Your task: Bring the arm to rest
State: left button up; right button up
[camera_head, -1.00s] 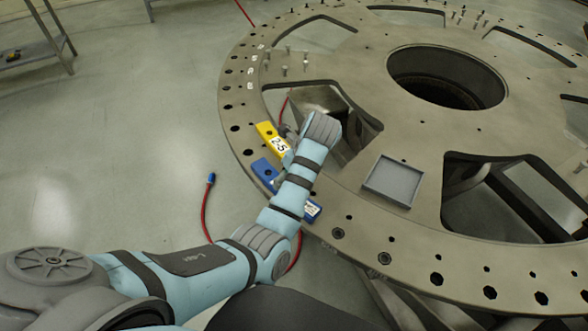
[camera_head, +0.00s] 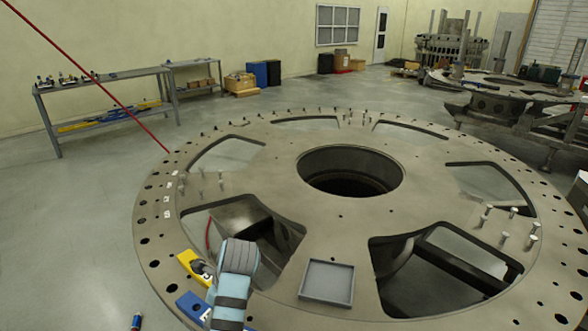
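The turret plate (camera_head: 285,205) is a large grey ring with a round centre hole and several cut-outs. My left arm comes up from the bottom edge, and its light-blue and grey wrist is over the plate's near left rim. My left gripper (camera_head: 204,270) is mostly hidden behind that wrist, beside a yellow block (camera_head: 188,258); I cannot tell whether it touches the block or is open. A blue block (camera_head: 190,304) lies just nearer on the rim, partly covered by the arm. My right gripper is out of view.
A shallow grey tray (camera_head: 327,283) lies on the plate right of my wrist. Upright bolts (camera_head: 508,225) stand in groups on the plate. A red hose (camera_head: 90,75) slants across the upper left. Workbenches (camera_head: 105,95) stand along the left wall.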

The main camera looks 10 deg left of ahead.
pick_arm(q)
jog(key=s+a+f+n, duration=0.3)
jog(key=s+f+n, duration=0.3)
jog(key=s+f, duration=0.15)
jog(key=s+f+n+t+h, duration=0.2)
jog(key=s+n+h, duration=0.1)
jog(key=s+n, duration=1.3)
jog(key=s+a+f+m+g, duration=0.1)
jog(key=s+f, duration=0.1)
jog(key=f, duration=0.7)
jog(key=s+a+f, duration=0.1)
jog(key=s+f, duration=0.1)
jog(key=f, duration=0.8)
jog(key=s+f+g, duration=0.1)
jog(key=s+f, duration=1.2)
jog(key=s, duration=0.1)
jog(key=shift+s+a+f+g+b, duration=0.3)
jog(key=shift+s+a, duration=0.05)
jog(key=shift+a, duration=0.1)
